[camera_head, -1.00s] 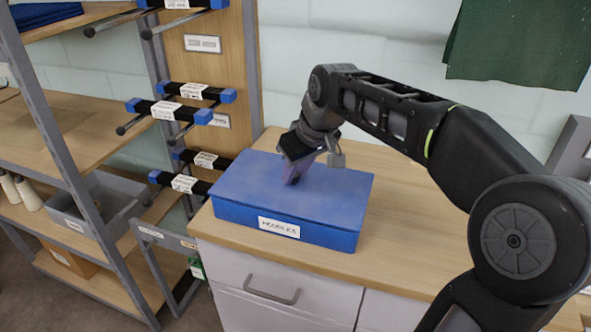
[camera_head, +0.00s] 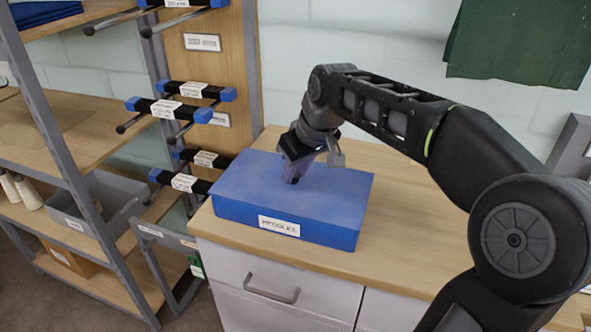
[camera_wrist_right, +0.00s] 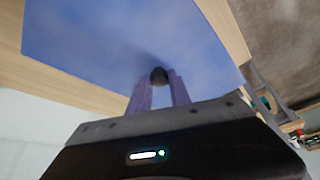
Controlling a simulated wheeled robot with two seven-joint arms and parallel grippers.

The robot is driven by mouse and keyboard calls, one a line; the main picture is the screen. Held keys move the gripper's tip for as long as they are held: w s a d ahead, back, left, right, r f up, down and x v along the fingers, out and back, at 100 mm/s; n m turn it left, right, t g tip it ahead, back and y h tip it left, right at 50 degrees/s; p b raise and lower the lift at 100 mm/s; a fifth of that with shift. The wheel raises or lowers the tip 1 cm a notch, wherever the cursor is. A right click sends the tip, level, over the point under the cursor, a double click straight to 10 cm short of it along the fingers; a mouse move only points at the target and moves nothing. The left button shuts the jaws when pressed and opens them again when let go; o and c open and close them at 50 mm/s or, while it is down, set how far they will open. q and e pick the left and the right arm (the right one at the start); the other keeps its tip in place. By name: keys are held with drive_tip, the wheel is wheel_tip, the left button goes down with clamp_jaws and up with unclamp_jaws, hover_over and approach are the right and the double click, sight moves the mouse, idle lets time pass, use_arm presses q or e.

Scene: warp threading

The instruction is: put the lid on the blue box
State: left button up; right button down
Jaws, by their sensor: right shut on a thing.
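The blue box (camera_head: 285,227) stands on the wooden counter, with a white label on its front. Its flat blue lid (camera_head: 245,185) lies level on top, edges lined up with the box walls, and I see no gap between them. The lid also fills much of the right wrist view (camera_wrist_right: 100,40). My right gripper (camera_head: 292,181) points down at the middle of the lid. In the right wrist view its fingers (camera_wrist_right: 159,88) are shut on the small dark knob (camera_wrist_right: 159,75) of the lid. The box's inside is hidden. My left gripper is out of view.
The wooden counter (camera_head: 405,225) is bare to the right of the box. A metal shelf rack (camera_head: 75,185) with a grey bin (camera_head: 115,195) stands at the left. Labelled rolls on pegs (camera_head: 165,110) stick out left of the box. A green cloth (camera_head: 520,45) hangs on the wall.

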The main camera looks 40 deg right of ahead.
drive_tip(key=c, duration=0.6)
unclamp_jaws()
drive_tip(key=shift+c, duration=0.2)
drive_tip(key=shift+r, duration=0.1)
drive_tip(key=shift+r+p, duration=2.9)
drive_tip(key=shift+r, duration=0.55)
clamp_jaws()
